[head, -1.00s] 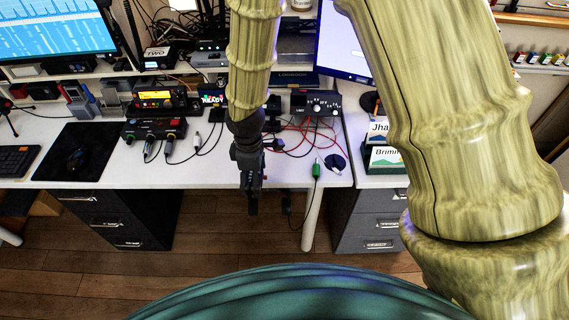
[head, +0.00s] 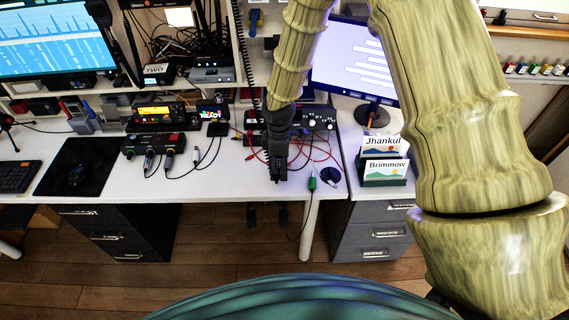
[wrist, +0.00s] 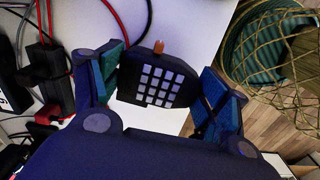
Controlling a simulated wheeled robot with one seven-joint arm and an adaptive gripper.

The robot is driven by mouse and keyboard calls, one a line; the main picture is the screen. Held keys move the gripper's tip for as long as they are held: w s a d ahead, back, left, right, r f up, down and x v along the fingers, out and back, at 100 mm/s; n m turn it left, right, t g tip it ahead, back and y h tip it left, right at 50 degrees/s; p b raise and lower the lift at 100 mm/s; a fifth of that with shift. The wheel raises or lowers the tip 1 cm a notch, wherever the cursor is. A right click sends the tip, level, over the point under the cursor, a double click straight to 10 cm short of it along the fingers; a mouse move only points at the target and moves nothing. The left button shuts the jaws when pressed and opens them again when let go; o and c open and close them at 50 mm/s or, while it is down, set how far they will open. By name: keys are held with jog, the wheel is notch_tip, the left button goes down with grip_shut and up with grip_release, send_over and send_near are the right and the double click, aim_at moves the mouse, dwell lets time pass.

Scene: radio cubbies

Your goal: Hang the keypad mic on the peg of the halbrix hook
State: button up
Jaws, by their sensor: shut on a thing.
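The keypad mic (wrist: 158,82) shows in the wrist view as a dark rounded body with a grid of pale keys and a small orange tip at its top. My gripper (wrist: 160,95) has its blue-padded fingers on either side of it and is shut on it. In the head view my gripper (head: 278,174) points down at the front edge of the white desk, left of a green plug. The mic cannot be made out there. I cannot read a halbrix label in either view, so I cannot tell which hook is the halbrix one.
The white desk (head: 225,188) carries radios, red cables and a green plug (head: 312,184). Name cards in a green holder (head: 385,182) stand to the right, before a monitor (head: 355,62). A black coiled cord (head: 245,60) hangs by the shelf upright. Floor in front is clear.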

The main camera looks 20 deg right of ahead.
jog(key=shift+w+d, duration=0.3)
jog(key=shift+d, duration=0.05)
jog(key=shift+w+d+f+p, duration=0.2)
jog(key=shift+d+f+p, duration=0.15)
jog(key=shift+f, duration=0.15)
jog(key=shift+w+d+f+p, duration=0.2)
jog(key=shift+d+f+p, duration=0.15)
jog(key=shift+f, duration=0.15)
jog(key=shift+a+f+p, duration=0.1)
jog(key=shift+f+p, duration=0.35)
jog(key=shift+f, duration=0.15)
jog(key=o, duration=1.1)
jog(key=shift+f, duration=0.1)
